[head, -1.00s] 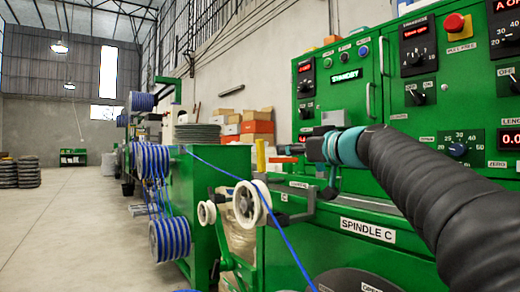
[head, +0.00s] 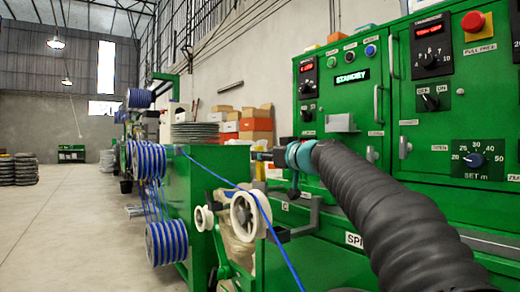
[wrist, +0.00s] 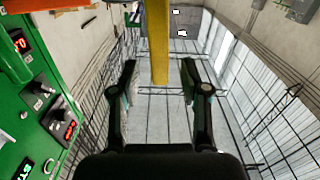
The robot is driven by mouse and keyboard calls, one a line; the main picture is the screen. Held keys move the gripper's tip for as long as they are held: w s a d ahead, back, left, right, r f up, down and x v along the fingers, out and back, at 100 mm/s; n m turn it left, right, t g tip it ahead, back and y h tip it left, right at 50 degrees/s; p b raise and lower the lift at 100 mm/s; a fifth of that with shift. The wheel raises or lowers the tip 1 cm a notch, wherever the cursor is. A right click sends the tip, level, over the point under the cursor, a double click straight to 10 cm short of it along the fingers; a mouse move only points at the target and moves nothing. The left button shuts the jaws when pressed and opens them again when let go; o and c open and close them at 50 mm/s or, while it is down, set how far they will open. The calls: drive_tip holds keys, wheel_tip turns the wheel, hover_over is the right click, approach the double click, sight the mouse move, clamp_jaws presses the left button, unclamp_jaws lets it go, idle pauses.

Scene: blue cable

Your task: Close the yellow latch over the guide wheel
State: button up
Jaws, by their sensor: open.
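The yellow latch (wrist: 158,38) shows in the wrist view as an upright bar between my open fingers, with a gap on both sides. In the head view only a small part of the latch (head: 260,171) shows, under my gripper. The white guide wheel (head: 238,222) is below and left of it, with the blue cable (head: 282,252) running across it. My gripper (head: 256,156) is at the latch's upper part in the head view. In the wrist view my gripper (wrist: 158,78) is open and holds nothing. The latch's lower end and hinge are hidden.
A smaller white wheel (head: 203,218) sits left of the guide wheel. The green control cabinet (head: 430,110) stands close on the right, with knobs and handles. Blue cable spools (head: 165,243) hang at left. The floor (head: 80,225) on the left is clear.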

drive_tip(key=shift+p+x, duration=0.4)
drive_tip(key=shift+x, duration=1.1)
clamp_jaws()
